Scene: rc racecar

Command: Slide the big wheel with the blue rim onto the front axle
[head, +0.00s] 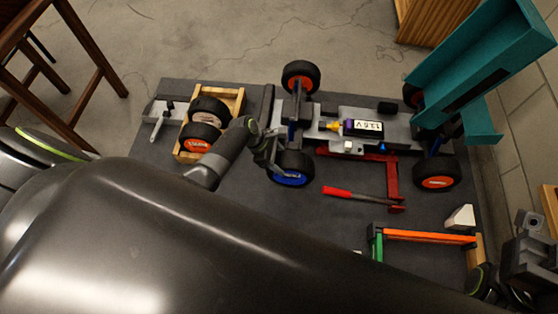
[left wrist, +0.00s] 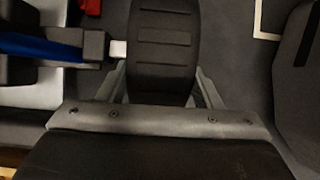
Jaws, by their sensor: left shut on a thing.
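The big wheel with the blue rim (head: 290,172) is at the near front corner of the racecar (head: 322,128). My left gripper (head: 274,158) is shut on its black tyre, which stands between the fingers in the left wrist view (left wrist: 165,50). There a pale axle stub (left wrist: 118,49) reaches from a grey hub (left wrist: 95,46) to the tyre's left side. The tyre hides the stub's end, so I cannot tell how far it goes in. My right gripper (head: 515,278) is at the lower right, away from the car; its jaws are unclear.
A wooden crate (head: 240,101) with orange-rimmed wheels stands left of the car. A red-handled tool (head: 340,193) and an orange bar (head: 430,237) lie nearer me. A teal channel-shaped piece (head: 470,75) overhangs the car's right end. Dark mat (head: 240,185) is bare around the wheel.

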